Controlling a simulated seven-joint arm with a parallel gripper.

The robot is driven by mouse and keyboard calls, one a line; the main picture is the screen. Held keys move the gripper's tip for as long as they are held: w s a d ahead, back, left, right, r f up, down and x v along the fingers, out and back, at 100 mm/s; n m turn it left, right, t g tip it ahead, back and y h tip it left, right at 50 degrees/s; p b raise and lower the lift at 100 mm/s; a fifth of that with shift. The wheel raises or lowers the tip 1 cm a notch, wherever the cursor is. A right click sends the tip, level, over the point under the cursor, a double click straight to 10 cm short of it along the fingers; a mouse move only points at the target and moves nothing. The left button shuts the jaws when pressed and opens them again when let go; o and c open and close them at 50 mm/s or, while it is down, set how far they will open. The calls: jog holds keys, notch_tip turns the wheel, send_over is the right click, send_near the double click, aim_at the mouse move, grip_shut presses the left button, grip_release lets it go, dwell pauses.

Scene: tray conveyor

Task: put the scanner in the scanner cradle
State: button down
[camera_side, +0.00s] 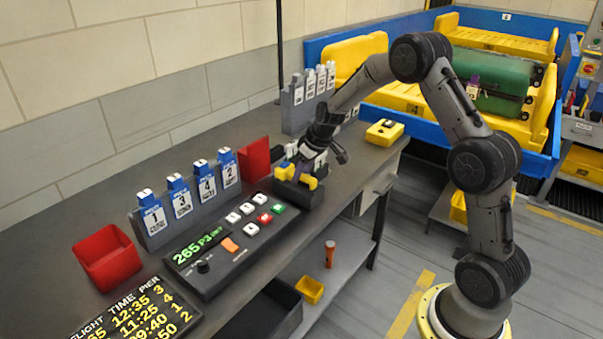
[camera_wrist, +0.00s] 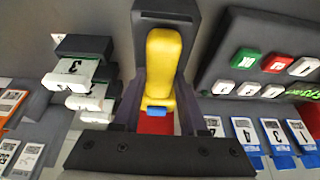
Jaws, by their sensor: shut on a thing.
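The scanner (camera_side: 309,183) is yellow and sits between the fingers of my gripper (camera_side: 297,173). In the wrist view the yellow scanner (camera_wrist: 163,70) stretches lengthwise between the two dark fingers, with a small blue part at its near end. The scanner cradle (camera_side: 297,196) is a dark block at the table's front edge, right of the button console. The scanner is at the top of the cradle, directly above or partly in it; I cannot tell if it is fully seated. In the wrist view the dark cradle (camera_wrist: 166,16) shows around the scanner's far end.
The button console (camera_side: 225,245) is close left of the cradle. Behind are a rack of numbered blue tags (camera_side: 190,210) and a red panel (camera_side: 255,160). A red bin (camera_side: 106,257) stands at left. A yellow box (camera_side: 384,132) sits on the table to the right.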

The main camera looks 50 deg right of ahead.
jog(key=shift+r, duration=0.1)
jog(key=shift+c, duration=2.2)
grip_release()
jog(key=shift+f, duration=0.2)
jog(key=shift+r, duration=0.1)
